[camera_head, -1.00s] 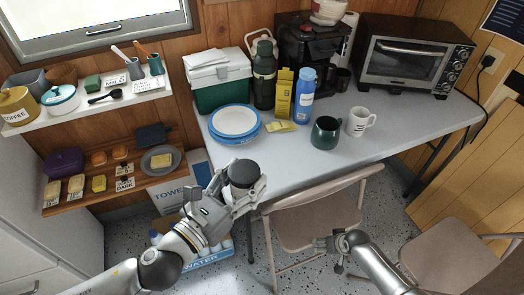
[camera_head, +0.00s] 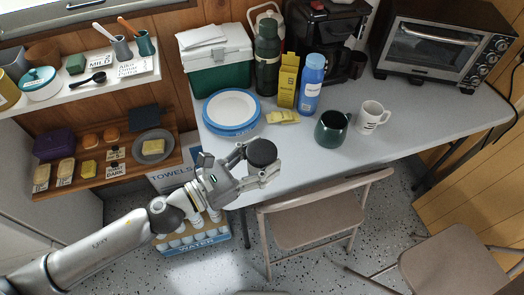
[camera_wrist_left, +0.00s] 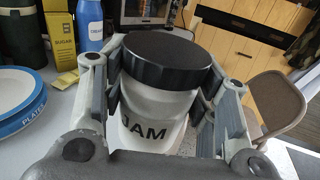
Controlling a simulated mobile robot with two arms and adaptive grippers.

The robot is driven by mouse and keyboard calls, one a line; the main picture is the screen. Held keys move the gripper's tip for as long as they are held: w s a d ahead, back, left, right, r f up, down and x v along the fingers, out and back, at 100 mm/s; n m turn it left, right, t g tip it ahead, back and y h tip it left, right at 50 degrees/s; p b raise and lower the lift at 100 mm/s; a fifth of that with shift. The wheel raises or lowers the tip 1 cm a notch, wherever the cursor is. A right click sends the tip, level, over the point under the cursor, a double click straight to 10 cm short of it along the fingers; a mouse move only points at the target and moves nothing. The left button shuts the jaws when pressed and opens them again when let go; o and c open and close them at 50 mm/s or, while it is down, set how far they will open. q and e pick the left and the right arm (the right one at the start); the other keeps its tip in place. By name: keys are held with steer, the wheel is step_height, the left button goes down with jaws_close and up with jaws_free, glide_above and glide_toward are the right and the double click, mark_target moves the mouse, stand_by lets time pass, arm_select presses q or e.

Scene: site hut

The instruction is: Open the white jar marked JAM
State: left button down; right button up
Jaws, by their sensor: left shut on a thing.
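The white jar (camera_wrist_left: 150,132) shows JAM on its side in the left wrist view, with a wide black lid (camera_wrist_left: 168,60) on top. My left gripper (camera_wrist_left: 160,97) is shut on the jar, with its fingers on both sides of the body, below the lid. In the head view the left gripper (camera_head: 258,170) holds the jar upright off the front edge of the table. There the black lid (camera_head: 262,152) shows from above, and the gripper hides most of the body. My right gripper is not in the head view.
The table (camera_head: 300,150) bears blue-rimmed plates (camera_head: 231,112), a yellow carton (camera_head: 287,84), a blue bottle (camera_head: 310,86), a dark green mug (camera_head: 331,129) and a white mug (camera_head: 370,117). A folding chair (camera_head: 318,220) stands below its front edge. Shelves (camera_head: 120,172) hang at left.

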arm_select(q)
steer(key=w+f+b, duration=0.1)
steer(key=w+f, duration=1)
steer(key=shift+w+d+f+b, duration=0.15)
steer(key=shift+d+f+b, duration=0.05)
steer(key=shift+f+b, duration=0.15)
steer(key=shift+f, duration=0.15)
steer(key=c, duration=0.5)
jaws_free()
steer(key=shift+c, duration=0.2)
